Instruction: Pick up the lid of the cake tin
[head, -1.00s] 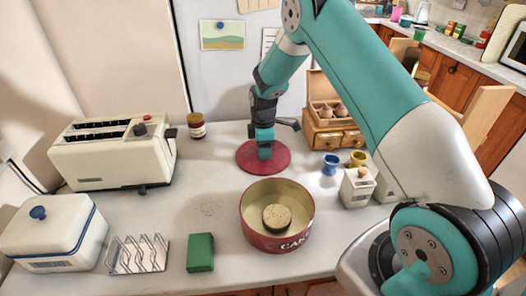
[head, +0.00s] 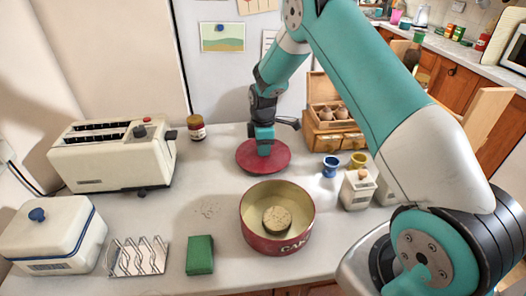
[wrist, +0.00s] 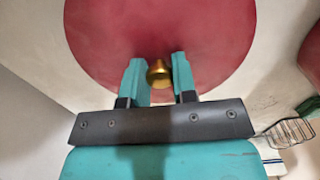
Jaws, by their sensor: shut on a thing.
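The lid (head: 280,158) is a flat red disc on the worktop behind the cake tin. In the wrist view the lid (wrist: 215,40) fills the upper middle, with a round brass knob (wrist: 159,72) at its centre. I cannot tell whether the lid touches the worktop. The cake tin (head: 258,228) is red, open and upright, with a round speckled cake (head: 277,219) inside.
A toaster (head: 112,160), a jar (head: 196,128) and a white butter dish (head: 52,235) stand to the left. A toast rack (head: 138,256) and green box (head: 200,254) are in front. Blue (head: 330,166) and yellow (head: 358,160) cups and an egg box (head: 335,138) stand right of the lid.

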